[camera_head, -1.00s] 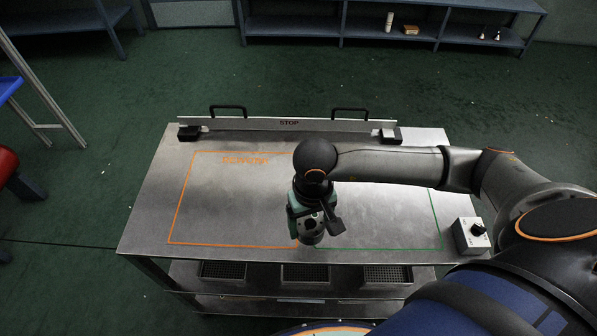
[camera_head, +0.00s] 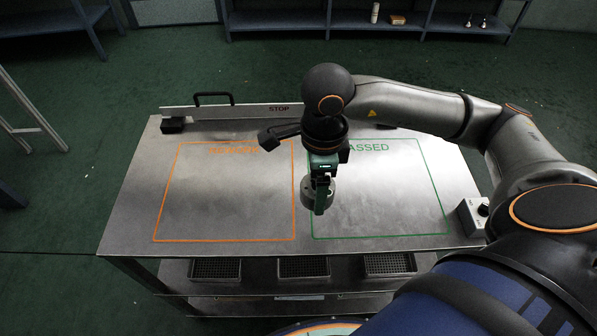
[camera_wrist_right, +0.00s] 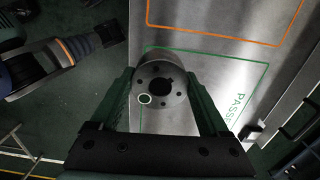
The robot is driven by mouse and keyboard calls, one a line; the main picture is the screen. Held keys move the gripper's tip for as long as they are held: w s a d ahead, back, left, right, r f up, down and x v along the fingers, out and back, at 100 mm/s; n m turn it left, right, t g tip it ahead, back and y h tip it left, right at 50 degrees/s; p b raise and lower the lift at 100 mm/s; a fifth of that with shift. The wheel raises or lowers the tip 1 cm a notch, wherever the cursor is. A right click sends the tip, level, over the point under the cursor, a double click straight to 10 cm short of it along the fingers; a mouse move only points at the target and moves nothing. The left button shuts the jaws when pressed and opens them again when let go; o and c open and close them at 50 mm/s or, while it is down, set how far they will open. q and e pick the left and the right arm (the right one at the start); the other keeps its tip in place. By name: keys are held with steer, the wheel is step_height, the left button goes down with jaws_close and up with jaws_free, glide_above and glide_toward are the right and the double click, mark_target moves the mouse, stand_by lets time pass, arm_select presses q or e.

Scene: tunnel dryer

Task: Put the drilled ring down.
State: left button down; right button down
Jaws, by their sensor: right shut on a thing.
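The drilled ring (camera_head: 306,194) is a grey metal ring with a keyed centre bore and several small holes around it. My right gripper (camera_head: 320,192) is shut on it, one green finger on each side, as the right wrist view (camera_wrist_right: 160,90) shows. The ring (camera_wrist_right: 171,72) is over the left edge of the green PASSED outline (camera_head: 385,236), near the orange-outlined area. I cannot tell whether it touches the table top (camera_head: 135,215). My left gripper is not in view.
The orange outline (camera_head: 225,241) on the left of the table is empty, and the PASSED area is clear. A STOP rail (camera_head: 240,110) runs along the back. A switch box (camera_head: 471,217) sits at the right edge. Mesh trays (camera_head: 303,268) stand on the shelf below.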

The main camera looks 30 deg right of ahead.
steer(key=m, duration=0.2)
steer(key=m+b, duration=0.1)
steer(key=shift+s+d+r+m, duration=0.2)
steer(key=shift+d+r+m, duration=0.1)
steer(key=shift+d+m, duration=0.1)
steer(key=m, duration=0.2)
steer(key=r+m+b, duration=0.1)
steer(key=m, duration=0.1)
steer(key=shift+s+d, duration=0.25)
steer(key=shift+s, duration=0.1)
steer(key=shift+d+r+m, duration=0.1)
steer(key=shift+m, duration=0.5)
steer(key=shift+w, duration=0.1)
steer(key=w+d+f, duration=0.2)
steer(key=w+f, duration=0.2)
steer(key=w, duration=0.5)
glide_above(299, 178)
steer(key=s, duration=0.1)
steer(key=f, duration=0.4)
steer(key=shift+a+f, duration=0.2)
steer(key=shift+f, duration=0.15)
steer(key=shift+w+d+f, duration=0.1)
steer(key=shift+w+f, duration=0.25)
steer(key=shift+f, duration=0.1)
steer(key=shift+w+f, duration=0.1)
steer(key=shift+f, duration=0.25)
step_height(299, 178, down, 3)
steer(key=shift+r, duration=0.2)
